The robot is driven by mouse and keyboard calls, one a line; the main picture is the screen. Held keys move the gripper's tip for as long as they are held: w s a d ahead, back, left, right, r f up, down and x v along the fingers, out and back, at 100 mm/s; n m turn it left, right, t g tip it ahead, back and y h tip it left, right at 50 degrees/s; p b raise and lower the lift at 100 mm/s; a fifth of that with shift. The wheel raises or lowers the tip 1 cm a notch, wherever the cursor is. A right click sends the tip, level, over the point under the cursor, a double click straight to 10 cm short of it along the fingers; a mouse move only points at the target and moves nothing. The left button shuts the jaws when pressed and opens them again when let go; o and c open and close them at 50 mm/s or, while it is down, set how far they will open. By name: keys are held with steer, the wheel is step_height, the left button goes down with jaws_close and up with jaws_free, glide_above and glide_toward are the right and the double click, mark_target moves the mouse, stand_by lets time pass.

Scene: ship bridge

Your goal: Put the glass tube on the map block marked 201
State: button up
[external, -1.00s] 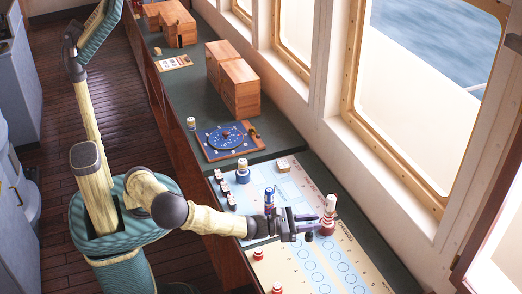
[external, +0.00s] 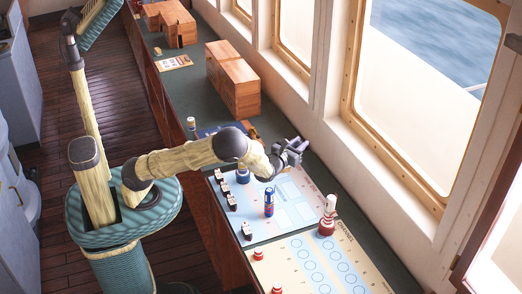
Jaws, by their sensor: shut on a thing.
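My gripper (external: 293,150) is above the far right end of the blue map sheet (external: 291,228), near the window sill. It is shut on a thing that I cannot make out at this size. I cannot pick out the glass tube clearly anywhere. The blue sheet has pale printed blocks (external: 292,217). Their numbers are too small to read, so I cannot tell which one is marked 201. My wrist and gripper hide part of the sheet's far end.
A blue can-like piece (external: 269,203) stands mid-sheet and a blue-white piece (external: 243,174) stands behind it. Several small black-and-white pieces (external: 232,202) line the left edge. A red-white bottle-like piece (external: 327,217) stands at right. Wooden boxes (external: 239,88) stand farther back.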

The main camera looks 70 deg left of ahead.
steer(key=a+n+g+y, duration=0.2)
steer(key=a+y, duration=0.1)
steer(key=a, duration=0.8)
steer(key=shift+s+r+p, duration=0.35)
steer(key=shift+s+p, duration=0.05)
step_height(320, 180, down, 6)
steer(key=shift+n+p, duration=0.3)
steer(key=shift+p, duration=0.1)
steer(key=shift+d+f, duration=0.1)
steer(key=shift+f+p, duration=0.35)
steer(key=shift+f, duration=1.55)
